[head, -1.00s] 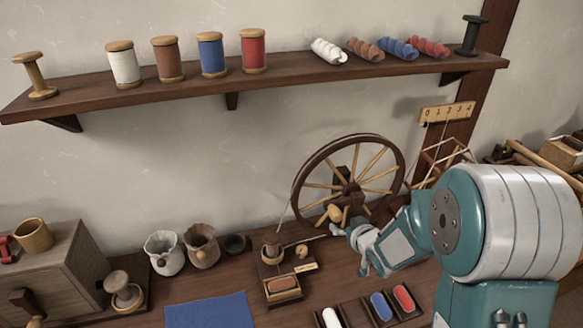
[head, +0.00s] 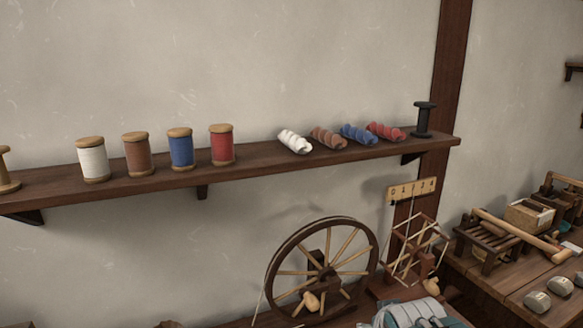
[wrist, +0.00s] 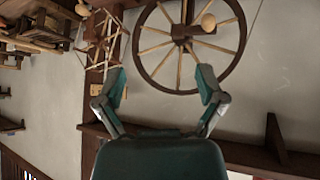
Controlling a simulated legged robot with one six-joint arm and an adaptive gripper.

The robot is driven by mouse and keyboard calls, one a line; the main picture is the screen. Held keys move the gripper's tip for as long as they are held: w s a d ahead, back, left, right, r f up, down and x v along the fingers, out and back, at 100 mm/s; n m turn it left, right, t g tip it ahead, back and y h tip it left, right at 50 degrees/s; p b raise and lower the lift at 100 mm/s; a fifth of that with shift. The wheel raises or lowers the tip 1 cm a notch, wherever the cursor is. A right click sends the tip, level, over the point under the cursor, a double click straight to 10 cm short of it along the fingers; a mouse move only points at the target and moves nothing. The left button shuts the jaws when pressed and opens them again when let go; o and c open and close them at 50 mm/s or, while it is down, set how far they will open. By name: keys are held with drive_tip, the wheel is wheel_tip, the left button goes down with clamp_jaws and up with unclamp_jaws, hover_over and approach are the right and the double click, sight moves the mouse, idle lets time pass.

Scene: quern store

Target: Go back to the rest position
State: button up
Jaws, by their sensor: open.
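My gripper (wrist: 160,90) shows in the wrist view, its two teal-tipped fingers spread apart with nothing between them. Beyond the fingers is the spinning wheel (wrist: 188,40), upside down in this view. In the head view only a grey and teal part of my arm shows at the bottom edge, right of the spinning wheel (head: 322,268); the gripper itself is out of that view.
A wall shelf (head: 250,165) holds wooden spools, including a red one (head: 222,145), several twisted skeins (head: 295,141) and a black spool (head: 424,119). A skein winder (head: 415,250) stands beside the wheel. A bench (head: 510,283) with tools and weights is at right.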

drive_tip(key=s+r+g, duration=0.2)
drive_tip(key=s, duration=1.2)
drive_tip(key=shift+s+a+r+m+g+y, duration=0.2)
drive_tip(key=shift+s+a+m+g+y, duration=0.1)
drive_tip(key=shift+a+m+g+y, duration=0.15)
drive_tip(key=shift+w, duration=0.1)
idle(0.9)
